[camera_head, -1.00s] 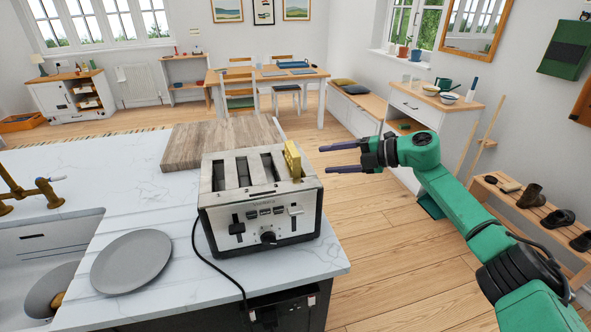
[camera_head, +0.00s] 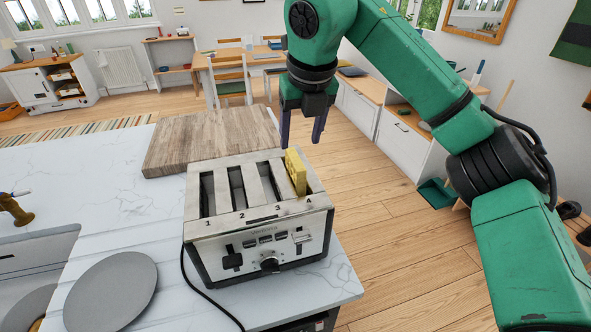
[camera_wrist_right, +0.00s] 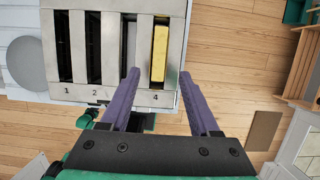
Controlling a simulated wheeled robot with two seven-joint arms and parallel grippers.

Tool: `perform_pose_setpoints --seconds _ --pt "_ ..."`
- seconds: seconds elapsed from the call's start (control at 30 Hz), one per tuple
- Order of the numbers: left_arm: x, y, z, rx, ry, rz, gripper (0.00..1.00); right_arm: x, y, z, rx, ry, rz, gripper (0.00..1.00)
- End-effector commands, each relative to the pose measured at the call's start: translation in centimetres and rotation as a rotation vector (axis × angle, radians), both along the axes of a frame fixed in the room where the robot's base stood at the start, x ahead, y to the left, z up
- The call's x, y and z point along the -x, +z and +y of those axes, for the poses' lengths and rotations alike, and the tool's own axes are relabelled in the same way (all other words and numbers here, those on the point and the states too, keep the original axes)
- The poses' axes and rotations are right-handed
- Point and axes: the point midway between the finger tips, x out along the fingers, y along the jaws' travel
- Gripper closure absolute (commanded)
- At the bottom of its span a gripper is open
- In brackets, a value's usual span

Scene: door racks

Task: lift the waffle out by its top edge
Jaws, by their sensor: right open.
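A yellow waffle (camera_head: 295,172) stands upright in slot 4, the rightmost slot of the silver toaster (camera_head: 204,232), with its top edge sticking out above the slot. My right gripper (camera_head: 301,128) is open and empty, pointing down above and a little beyond the toaster's right side. In the right wrist view the waffle (camera_wrist_right: 159,54) shows in its slot, ahead of the open fingers (camera_wrist_right: 165,100) and between their lines, apart from both. The other slots look empty. The waffle's lower part is hidden in the slot. My left gripper is not in view.
A grey plate (camera_head: 110,292) lies on the white marble counter (camera_head: 95,205) left of the toaster. A wooden board (camera_head: 210,135) lies behind the toaster. A black cord runs along the toaster's left side. Open wooden floor lies to the right of the counter.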

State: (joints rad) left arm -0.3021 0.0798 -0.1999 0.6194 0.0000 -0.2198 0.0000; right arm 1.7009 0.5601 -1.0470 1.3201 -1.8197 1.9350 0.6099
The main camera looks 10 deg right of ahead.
Motion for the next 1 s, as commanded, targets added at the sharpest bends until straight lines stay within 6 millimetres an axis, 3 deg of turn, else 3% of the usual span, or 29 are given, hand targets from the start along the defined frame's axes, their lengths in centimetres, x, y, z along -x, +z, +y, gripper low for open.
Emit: perform_pose_setpoints --seconds 0.1,0.2,0.37,0.47,0.7,0.87,1.0 --pt "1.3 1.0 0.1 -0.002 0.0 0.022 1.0 -0.7 -2.1 0.0 -0.001 0.0 0.004 0.38" --pt "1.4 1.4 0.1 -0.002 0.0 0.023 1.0 -1.0 -3.2 0.1 -0.001 0.0 0.002 0.38" --pt "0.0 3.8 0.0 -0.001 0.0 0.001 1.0 -1.5 -5.7 0.0 0.0 0.0 0.007 0.38" --pt "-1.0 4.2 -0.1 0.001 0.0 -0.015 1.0 -2.0 -7.5 0.1 -0.002 0.0 0.004 0.38" --pt "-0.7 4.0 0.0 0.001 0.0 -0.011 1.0 -2.2 -8.3 0.1 -0.003 0.001 0.0 0.38" --pt "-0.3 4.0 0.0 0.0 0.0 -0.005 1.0 -2.2 -8.3 0.1 -0.003 0.001 0.0 0.99" --pt "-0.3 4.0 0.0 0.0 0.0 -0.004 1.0 -2.2 -8.2 0.2 -0.003 0.001 0.0 1.0"
